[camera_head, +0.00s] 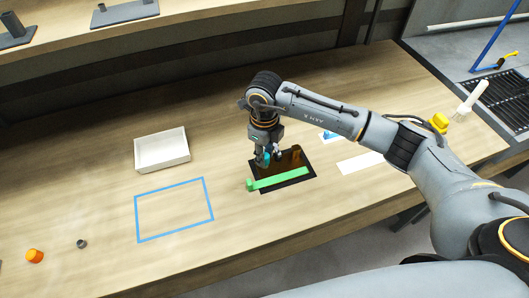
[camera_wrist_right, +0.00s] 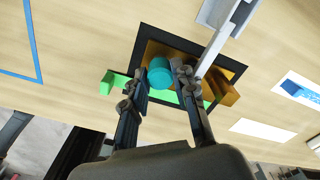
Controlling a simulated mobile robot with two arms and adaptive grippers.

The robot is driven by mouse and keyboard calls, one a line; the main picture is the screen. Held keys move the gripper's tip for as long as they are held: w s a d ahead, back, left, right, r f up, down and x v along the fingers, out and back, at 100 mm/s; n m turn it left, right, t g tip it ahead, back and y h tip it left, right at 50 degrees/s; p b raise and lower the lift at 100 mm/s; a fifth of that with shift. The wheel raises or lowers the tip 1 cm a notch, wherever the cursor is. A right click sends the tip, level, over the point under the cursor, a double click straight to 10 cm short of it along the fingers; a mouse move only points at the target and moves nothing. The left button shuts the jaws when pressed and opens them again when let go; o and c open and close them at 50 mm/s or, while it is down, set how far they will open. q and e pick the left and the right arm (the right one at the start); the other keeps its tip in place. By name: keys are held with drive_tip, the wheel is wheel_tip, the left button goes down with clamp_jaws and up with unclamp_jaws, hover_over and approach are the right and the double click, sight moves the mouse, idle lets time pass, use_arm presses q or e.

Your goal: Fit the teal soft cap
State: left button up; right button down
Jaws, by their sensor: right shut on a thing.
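The teal soft cap (camera_head: 262,159) shows at my right gripper (camera_head: 268,157), above the black-bordered mat (camera_head: 304,174). In the right wrist view the teal cap (camera_wrist_right: 159,74) is a short round piece between the fingertips of my right gripper (camera_wrist_right: 161,76), which is shut on it. Behind and below it is an amber-brown part (camera_wrist_right: 226,92), also visible in the head view (camera_head: 292,159). A green bar (camera_head: 281,179) lies along the mat's front. Whether the cap touches the brown part is hidden. My left gripper is not in view.
A pale grey bar (camera_wrist_right: 217,42) passes close to the right finger. A white tray (camera_head: 162,150) and a blue taped rectangle (camera_head: 174,210) are to the left. An orange piece (camera_head: 35,256) and a small grey piece (camera_head: 82,244) lie far left. A white patch (camera_head: 359,163) is at right.

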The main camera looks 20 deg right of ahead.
drive_tip(key=shift+f+b, duration=0.85)
drive_tip(key=shift+f, duration=0.25)
drive_tip(key=c, duration=1)
unclamp_jaws()
drive_tip(key=shift+r, duration=0.15)
wheel_tip(320, 180, up, 12)
